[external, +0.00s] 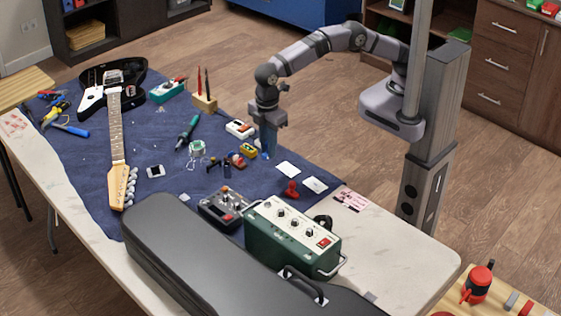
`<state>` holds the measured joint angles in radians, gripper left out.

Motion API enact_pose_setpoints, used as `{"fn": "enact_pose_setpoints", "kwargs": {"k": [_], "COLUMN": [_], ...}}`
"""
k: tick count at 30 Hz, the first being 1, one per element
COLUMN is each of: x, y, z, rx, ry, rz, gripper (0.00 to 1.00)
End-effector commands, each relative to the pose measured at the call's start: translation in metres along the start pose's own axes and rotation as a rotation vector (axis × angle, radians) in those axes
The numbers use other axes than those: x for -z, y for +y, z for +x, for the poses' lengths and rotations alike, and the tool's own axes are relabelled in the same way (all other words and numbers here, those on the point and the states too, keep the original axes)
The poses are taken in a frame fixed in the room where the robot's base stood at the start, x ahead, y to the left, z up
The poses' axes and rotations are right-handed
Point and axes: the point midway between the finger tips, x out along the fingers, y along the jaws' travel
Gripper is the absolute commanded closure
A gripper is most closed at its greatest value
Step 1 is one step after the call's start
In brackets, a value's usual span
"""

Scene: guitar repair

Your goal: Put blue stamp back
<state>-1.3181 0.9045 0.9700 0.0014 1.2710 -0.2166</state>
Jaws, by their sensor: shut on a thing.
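My gripper (268,148) points straight down at the right edge of the blue cloth, in the external view. It is shut on a small blue thing, the blue stamp (265,155), which shows only in part at the fingertips. The stamp is low, close to the cloth; I cannot tell whether it touches it. A red stamp-like piece (291,188) stands to the lower right.
A green amplifier (292,240), a black case (200,265) and a guitar (116,130) take up much of the table. Bare tabletop (400,250) lies at the right.

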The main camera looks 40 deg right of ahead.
Motion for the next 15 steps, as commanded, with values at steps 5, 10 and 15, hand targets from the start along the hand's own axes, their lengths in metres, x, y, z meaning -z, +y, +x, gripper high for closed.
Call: {"fn": "enact_pose_setpoints", "kwargs": {"k": [5, 10, 15], "x": [0.000, -0.001, 0.000], "y": [-0.001, -0.001, 0.000], "z": [0.006, 0.030, 0.053], "rx": [0.000, 0.001, 0.000], "ry": [-0.002, -0.004, -0.002], "rz": [-0.002, -0.001, -0.001], "gripper": [0.96, 0.96, 0.96]}}
